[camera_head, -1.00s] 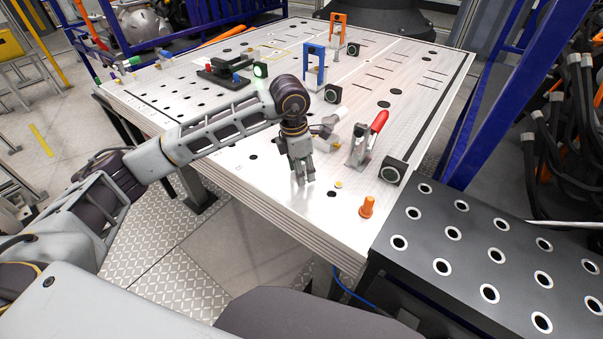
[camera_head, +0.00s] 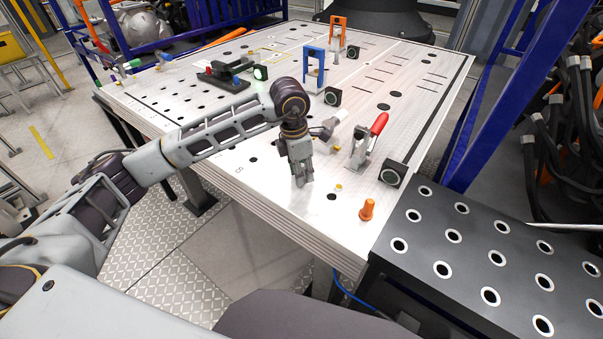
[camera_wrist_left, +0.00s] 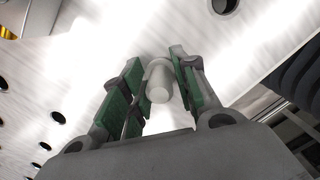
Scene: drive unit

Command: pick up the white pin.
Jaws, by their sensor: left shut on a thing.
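In the left wrist view the white pin (camera_wrist_left: 159,82) stands between the green-padded fingers of my left gripper (camera_wrist_left: 160,88). The fingers are shut on it, with its rounded end toward the camera. In the head view my left gripper (camera_head: 302,180) points down at the near part of the white worktable (camera_head: 270,205). The pin is hidden there by the gripper. My right gripper is not in view.
Near the gripper are a red-handled clamp (camera_head: 368,142), an orange pin (camera_head: 367,209) and a black block (camera_head: 393,173). Blue (camera_head: 314,68) and orange (camera_head: 338,32) brackets stand farther back. A dark perforated bench (camera_head: 460,250) adjoins at the right.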

